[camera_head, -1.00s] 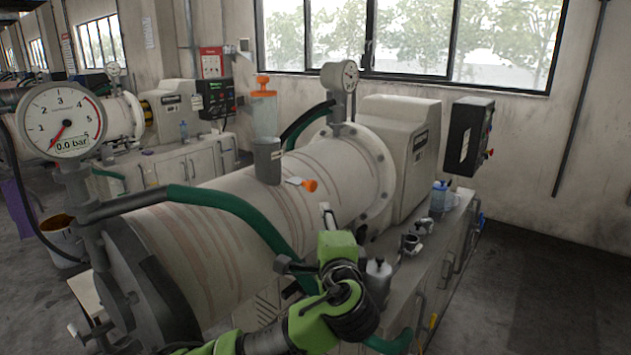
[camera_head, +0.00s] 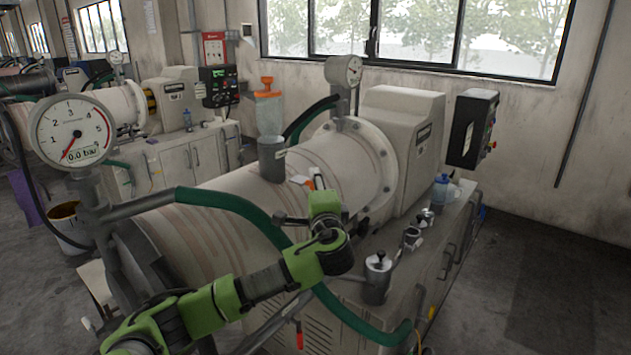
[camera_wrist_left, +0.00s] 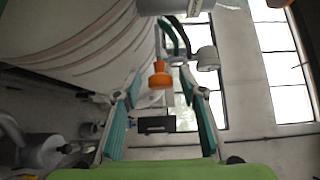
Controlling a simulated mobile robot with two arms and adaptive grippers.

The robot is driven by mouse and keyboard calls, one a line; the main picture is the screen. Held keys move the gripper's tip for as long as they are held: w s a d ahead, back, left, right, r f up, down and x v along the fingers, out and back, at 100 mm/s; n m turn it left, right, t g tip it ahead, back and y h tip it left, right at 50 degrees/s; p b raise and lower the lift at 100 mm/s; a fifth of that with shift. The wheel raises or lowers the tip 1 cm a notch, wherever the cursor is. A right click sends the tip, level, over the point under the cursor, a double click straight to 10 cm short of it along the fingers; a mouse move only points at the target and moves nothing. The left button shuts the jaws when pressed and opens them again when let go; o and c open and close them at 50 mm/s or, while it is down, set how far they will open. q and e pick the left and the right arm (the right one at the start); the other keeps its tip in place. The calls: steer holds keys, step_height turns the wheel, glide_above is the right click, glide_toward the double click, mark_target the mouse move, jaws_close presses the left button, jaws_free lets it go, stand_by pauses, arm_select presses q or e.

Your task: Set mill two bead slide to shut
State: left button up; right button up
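The bead slide on mill two shows as a pale plate (camera_head: 300,179) at the foot of the grey bead hopper (camera_head: 272,160), on top of the mill barrel (camera_head: 235,215). Its orange knob (camera_head: 311,184) is partly hidden behind my left gripper (camera_head: 321,188). In the left wrist view the orange knob (camera_wrist_left: 159,76) appears between the teal-padded fingers of my left gripper (camera_wrist_left: 160,88), near their tips. The fingers are apart, with no visible contact on the knob. My right gripper is in neither view.
A green hose (camera_head: 245,208) crosses the barrel near my left arm. A pressure gauge (camera_head: 72,130) stands at the left, another (camera_head: 343,70) behind the hopper. A lidded grey pot (camera_head: 377,277) stands on the bench at right. Floor at right is clear.

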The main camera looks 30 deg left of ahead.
mark_target(302, 185)
arm_select(q)
steer(key=shift+w+a, duration=0.2)
jaws_close()
steer(key=shift+a, duration=0.4)
steer(key=a+b, duration=0.1)
steer(key=a, duration=0.2)
steer(key=shift+w+a, duration=0.15)
steer(key=shift+a, duration=0.1)
steer(key=shift+r, duration=0.1)
steer(key=shift+c, duration=1)
jaws_free()
steer(key=shift+o, duration=1)
steer(key=shift+a, duration=0.15)
